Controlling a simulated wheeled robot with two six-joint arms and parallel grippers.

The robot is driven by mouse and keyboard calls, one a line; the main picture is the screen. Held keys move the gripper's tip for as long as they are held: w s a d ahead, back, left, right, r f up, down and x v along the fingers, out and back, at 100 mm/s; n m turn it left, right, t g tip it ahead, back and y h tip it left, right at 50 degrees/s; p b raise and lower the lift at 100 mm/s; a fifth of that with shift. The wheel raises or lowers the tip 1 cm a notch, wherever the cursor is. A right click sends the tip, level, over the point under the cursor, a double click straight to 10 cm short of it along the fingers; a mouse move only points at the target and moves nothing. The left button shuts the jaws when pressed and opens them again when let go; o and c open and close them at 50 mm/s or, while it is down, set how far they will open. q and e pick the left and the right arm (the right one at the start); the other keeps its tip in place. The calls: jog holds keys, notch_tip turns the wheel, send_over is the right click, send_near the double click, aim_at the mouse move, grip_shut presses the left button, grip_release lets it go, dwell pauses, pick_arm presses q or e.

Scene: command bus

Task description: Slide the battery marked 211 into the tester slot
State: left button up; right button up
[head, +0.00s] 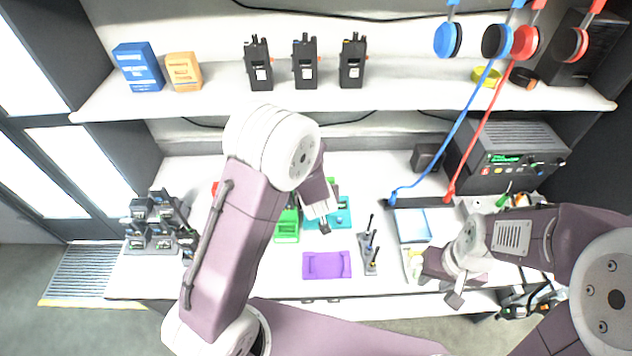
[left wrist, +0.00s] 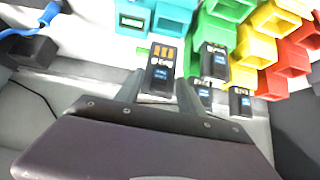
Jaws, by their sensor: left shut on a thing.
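My left gripper (left wrist: 158,88) has its two fingers on either side of a dark battery (left wrist: 162,68) with an orange marking in the left wrist view. The number on its label is too small to read. A teal unit (left wrist: 172,16) with a small display, seemingly the tester, lies just beyond the battery. It also shows in the head view (head: 342,214), partly hidden by my left arm. The battery appears close to it; I cannot tell whether it is in a slot. My right gripper (head: 440,285) is apart from these at the right, its fingers spread and empty.
Several other dark batteries (left wrist: 213,62) lie near green, yellow and red bins in the left wrist view. A purple tray (head: 327,265), a blue-rimmed tray (head: 412,226) and a black charger rack (head: 150,225) stand on the white counter. Radios (head: 305,62) stand on the shelf above.

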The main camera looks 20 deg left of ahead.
pick_arm(q)
notch_tip(320, 180, down, 8)
jog(key=b, duration=0.8)
jog(key=shift+s+a, duration=0.2)
jog(key=shift+s, duration=0.15)
dwell(0.6)
jog(key=shift+f+b, duration=0.1)
jog(key=shift+b, duration=0.2)
dwell(0.3)
jog(key=o, duration=1.5)
jog(key=shift+o, duration=0.2)
jog(key=shift+s, duration=0.1)
